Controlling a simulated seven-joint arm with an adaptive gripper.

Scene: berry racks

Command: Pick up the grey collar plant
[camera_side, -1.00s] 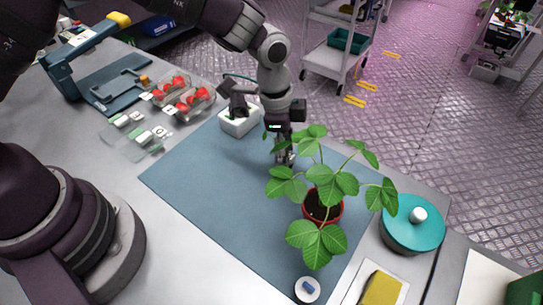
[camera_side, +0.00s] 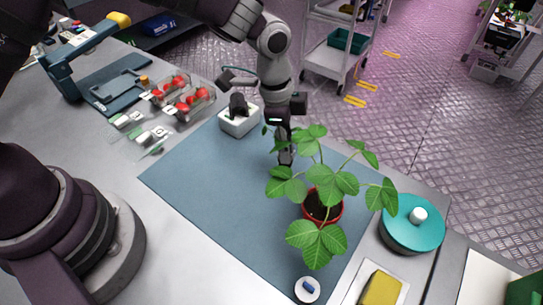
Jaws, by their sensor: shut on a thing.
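My gripper (camera_side: 285,155) points down over the far part of the blue-grey mat (camera_side: 210,190). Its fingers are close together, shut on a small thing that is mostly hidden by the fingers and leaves. A few small green leaves (camera_side: 279,146) show right at the fingers, which fits the grey collar plant. Its collar cannot be made out clearly. A larger leafy plant in a red-brown pot (camera_side: 337,215) stands upright on the mat, nearer the camera and to the right. Its leaves come close to my gripper in the picture.
A white block with a dark holder (camera_side: 239,125) stands behind left of my gripper. Clear boxes of red berries (camera_side: 195,103) lie further left. A teal lidded pot (camera_side: 412,235), a yellow sponge (camera_side: 381,289) and a small white disc (camera_side: 307,290) are at the right front. The mat's left part is clear.

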